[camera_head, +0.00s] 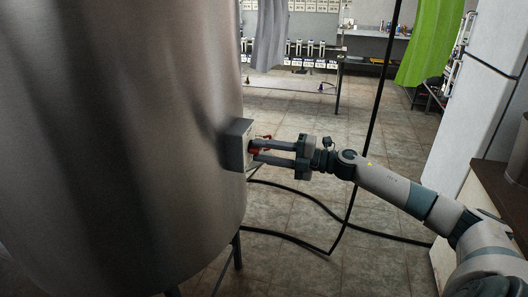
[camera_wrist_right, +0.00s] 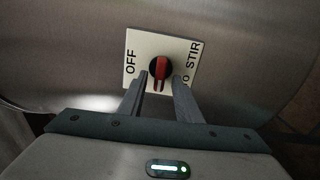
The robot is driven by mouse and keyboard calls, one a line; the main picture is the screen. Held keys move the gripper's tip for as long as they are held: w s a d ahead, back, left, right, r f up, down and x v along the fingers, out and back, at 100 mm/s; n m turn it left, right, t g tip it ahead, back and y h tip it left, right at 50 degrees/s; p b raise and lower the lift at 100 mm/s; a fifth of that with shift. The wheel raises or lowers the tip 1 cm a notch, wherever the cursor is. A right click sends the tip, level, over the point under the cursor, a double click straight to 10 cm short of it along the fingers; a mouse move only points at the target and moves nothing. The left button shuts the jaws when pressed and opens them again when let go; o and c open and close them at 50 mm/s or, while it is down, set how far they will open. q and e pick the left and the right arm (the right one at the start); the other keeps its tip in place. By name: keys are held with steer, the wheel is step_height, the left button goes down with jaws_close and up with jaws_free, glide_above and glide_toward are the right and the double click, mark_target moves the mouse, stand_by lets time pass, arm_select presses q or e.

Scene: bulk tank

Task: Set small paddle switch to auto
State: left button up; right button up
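The paddle switch (camera_wrist_right: 161,70) is a red paddle on a black round knob. It sits on a white plate (camera_wrist_right: 146,45) marked OFF at left and STIR at right. A lower-right label is mostly hidden by a finger; only a final "O" shows. The paddle stands near upright in the wrist view. My right gripper (camera_wrist_right: 159,84) is open, one finger on each side of the paddle; I cannot tell whether they touch it. In the head view my right gripper (camera_head: 256,151) reaches the grey switch box (camera_head: 236,145) on the tank. My left gripper is out of view.
The large steel tank (camera_head: 120,130) fills the left side. Black cables (camera_head: 300,238) run over the tiled floor, and one hangs down (camera_head: 373,120) behind my right arm. A white fridge (camera_head: 480,90) and a dark counter (camera_head: 500,190) stand at right.

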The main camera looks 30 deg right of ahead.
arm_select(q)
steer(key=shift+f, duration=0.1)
arm_select(e)
steer(key=shift+s+d, duration=0.1)
